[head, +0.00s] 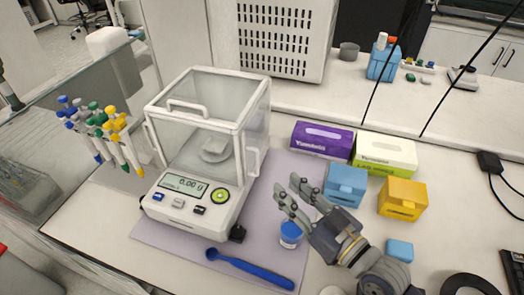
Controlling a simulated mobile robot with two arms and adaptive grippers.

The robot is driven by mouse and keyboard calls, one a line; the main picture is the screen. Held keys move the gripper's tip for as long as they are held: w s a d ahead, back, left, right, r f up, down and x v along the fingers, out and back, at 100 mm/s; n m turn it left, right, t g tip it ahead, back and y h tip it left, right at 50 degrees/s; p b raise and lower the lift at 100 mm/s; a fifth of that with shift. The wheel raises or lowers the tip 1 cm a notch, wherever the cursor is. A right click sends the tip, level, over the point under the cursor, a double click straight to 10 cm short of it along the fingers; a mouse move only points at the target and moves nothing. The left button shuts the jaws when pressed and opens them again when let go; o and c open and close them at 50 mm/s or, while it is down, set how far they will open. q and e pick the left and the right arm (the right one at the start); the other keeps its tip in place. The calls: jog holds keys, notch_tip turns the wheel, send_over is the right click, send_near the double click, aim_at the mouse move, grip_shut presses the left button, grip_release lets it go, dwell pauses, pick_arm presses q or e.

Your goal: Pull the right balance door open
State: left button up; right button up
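The balance (192,190) is a white analytical balance with a clear glass draft shield, and its display reads 0.00 g. Its right balance door (257,125) is the glass side panel facing right, and it looks shut. A white door handle (252,162) sits low on that panel. My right gripper (287,186) is to the right of the handle and apart from it. Its two fingers are spread, with nothing between them, and point left toward the balance. My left gripper is not in view.
A blue-capped jar (290,233) stands just below my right gripper. A blue spoon (250,268) lies in front on the purple mat (160,232). Glove boxes (322,140) and blue and yellow boxes (402,198) stand to the right. Pipettes (105,130) stand left of the balance.

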jog(key=p+x, duration=0.2)
jog(key=x, duration=0.8)
jog(key=shift+s+a, duration=0.1)
jog(key=shift+a, duration=0.1)
jog(key=shift+c, duration=0.3)
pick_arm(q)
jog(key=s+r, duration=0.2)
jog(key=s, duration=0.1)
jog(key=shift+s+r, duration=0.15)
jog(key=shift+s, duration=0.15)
pick_arm(e)
grip_shut()
